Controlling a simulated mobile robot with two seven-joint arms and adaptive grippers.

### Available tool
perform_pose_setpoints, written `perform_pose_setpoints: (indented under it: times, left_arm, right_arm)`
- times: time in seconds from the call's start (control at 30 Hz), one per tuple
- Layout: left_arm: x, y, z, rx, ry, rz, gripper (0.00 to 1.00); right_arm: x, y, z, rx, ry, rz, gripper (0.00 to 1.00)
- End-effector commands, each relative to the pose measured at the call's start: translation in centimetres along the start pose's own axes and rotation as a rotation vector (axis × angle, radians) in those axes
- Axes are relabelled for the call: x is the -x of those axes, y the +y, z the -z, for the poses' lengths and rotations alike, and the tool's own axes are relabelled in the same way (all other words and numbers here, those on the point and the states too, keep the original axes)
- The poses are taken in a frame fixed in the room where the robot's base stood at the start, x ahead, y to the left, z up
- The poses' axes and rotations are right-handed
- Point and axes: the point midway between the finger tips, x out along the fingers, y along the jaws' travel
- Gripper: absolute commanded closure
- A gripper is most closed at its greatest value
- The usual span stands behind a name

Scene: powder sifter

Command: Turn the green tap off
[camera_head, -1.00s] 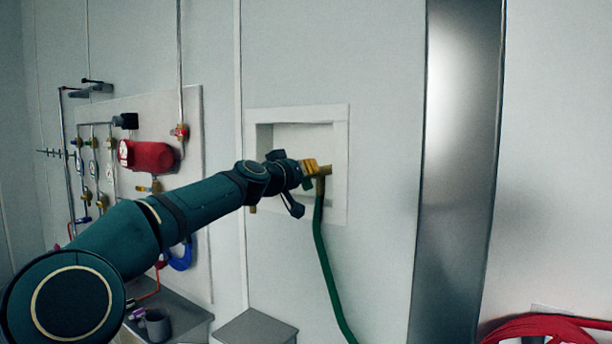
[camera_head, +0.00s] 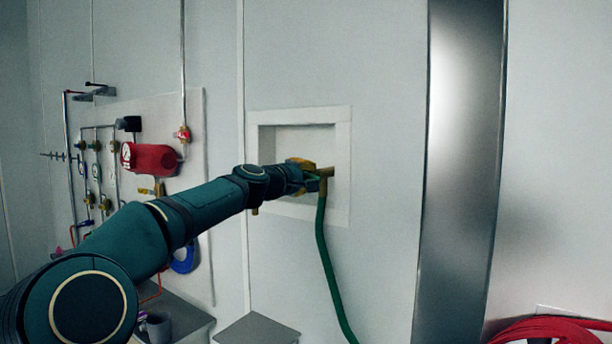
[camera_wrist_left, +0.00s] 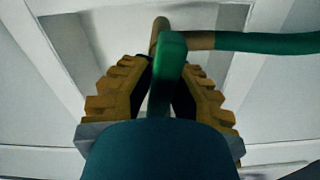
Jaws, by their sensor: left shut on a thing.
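The green tap handle shows in the left wrist view (camera_wrist_left: 172,62) between the two ridged yellow fingers of my left gripper (camera_wrist_left: 160,95). The tap's brass body (camera_head: 326,173) sits in the wall recess in the head view, with a green hose (camera_head: 325,255) hanging down from it. My left gripper also shows in the head view (camera_head: 312,173), reaching the tap from the left. It is shut on the tap handle, which is mostly hidden by the gripper in the head view. My right gripper is not in view.
A white-framed recess (camera_head: 342,130) surrounds the tap closely. A panel (camera_head: 200,130) with pipes, gauges and a red cylinder (camera_head: 150,158) is on the left wall. A metal column (camera_head: 460,170) stands to the right, and a red hose (camera_head: 555,330) lies at the lower right.

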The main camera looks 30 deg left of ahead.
Motion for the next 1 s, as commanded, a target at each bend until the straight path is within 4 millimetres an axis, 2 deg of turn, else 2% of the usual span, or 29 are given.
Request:
perform_pose_setpoints:
  times: [0.4, 0.97, 1.0]
  left_arm:
    - [0.06, 0.04, 0.06, 0.192, 0.003, -0.004, 1.0]
    - [0.06, 0.02, 0.05, 0.218, 0.002, -0.005, 1.0]
    - [0.06, 0.02, 0.05, 0.218, 0.002, -0.004, 0.72]
  right_arm:
    - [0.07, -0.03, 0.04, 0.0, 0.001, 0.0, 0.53]
    - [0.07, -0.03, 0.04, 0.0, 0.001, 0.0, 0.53]
    - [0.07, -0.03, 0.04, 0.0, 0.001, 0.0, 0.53]
